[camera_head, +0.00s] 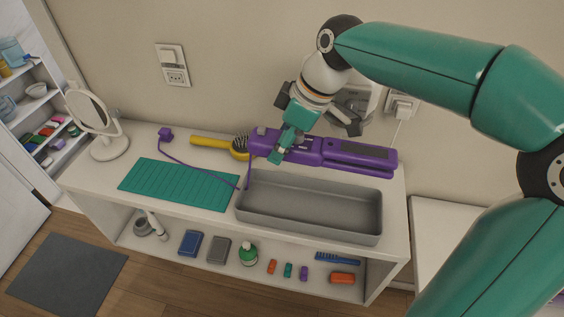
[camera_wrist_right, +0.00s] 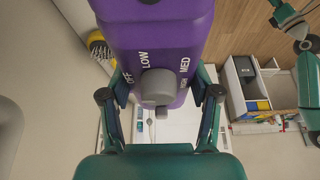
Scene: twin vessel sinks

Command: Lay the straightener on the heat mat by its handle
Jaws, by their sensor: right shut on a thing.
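The purple straightener (camera_head: 355,155) is above the back of the counter, behind the grey tray, its long plates pointing right. My right gripper (camera_head: 281,154) is shut on its handle, near the left end. In the wrist view the straightener (camera_wrist_right: 160,35) shows OFF, LOW and MED marks and a grey knob between the fingers (camera_wrist_right: 160,105).
The grey open tray (camera_head: 310,205) is empty, right of the mat. A yellow-handled brush (camera_head: 212,142) lies behind the mat. A purple cord runs across the counter to its plug (camera_head: 165,134). A round mirror (camera_head: 92,115) stands at the left. Several small items sit on the lower shelf.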

